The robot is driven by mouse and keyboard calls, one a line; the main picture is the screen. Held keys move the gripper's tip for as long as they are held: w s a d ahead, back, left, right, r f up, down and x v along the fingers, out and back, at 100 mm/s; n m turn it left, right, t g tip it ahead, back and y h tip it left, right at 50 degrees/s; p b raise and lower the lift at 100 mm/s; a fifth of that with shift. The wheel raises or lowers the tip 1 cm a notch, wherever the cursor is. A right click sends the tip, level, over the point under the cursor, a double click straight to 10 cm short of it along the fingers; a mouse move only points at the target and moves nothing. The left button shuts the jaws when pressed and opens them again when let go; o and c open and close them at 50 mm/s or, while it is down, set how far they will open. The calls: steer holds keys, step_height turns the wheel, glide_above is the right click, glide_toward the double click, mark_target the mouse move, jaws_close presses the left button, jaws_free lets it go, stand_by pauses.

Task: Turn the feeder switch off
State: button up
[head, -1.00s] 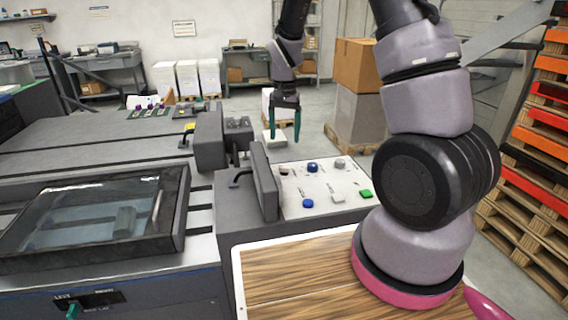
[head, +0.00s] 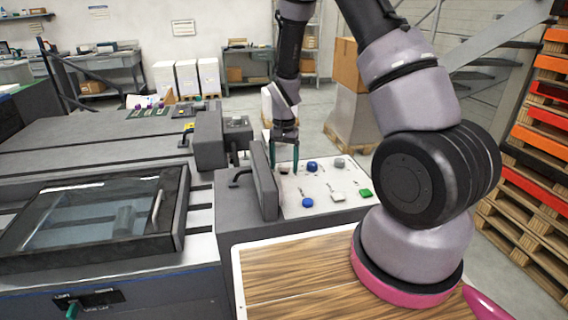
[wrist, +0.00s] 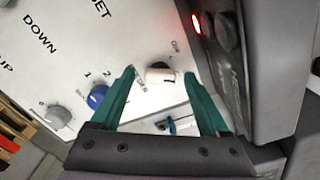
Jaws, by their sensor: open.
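The control panel (head: 325,190) is a pale sloped plate with a row of three knobs. A white knob (wrist: 160,76), probably the feeder switch, is at one end of the row, and its label is partly hidden. My gripper (head: 285,170) is above that end of the panel, pointing down. In the wrist view my gripper (wrist: 159,80) is open, with one green finger on each side of the white knob. I cannot tell whether the fingers touch it. A blue knob (wrist: 97,96) and a grey knob (wrist: 57,118) lie beyond the left finger.
A dark upright block (head: 264,180) stands close on the panel's left; it shows with a red light (wrist: 196,24) in the wrist view. Blue (head: 307,202), white (head: 337,197) and green (head: 365,193) buttons sit on the panel's near part.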

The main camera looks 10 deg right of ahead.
jaws_close()
steer(key=shift+n, duration=0.3)
steer(key=n, duration=1.1)
steer(key=shift+n, duration=0.3)
stand_by(0.3)
jaws_free()
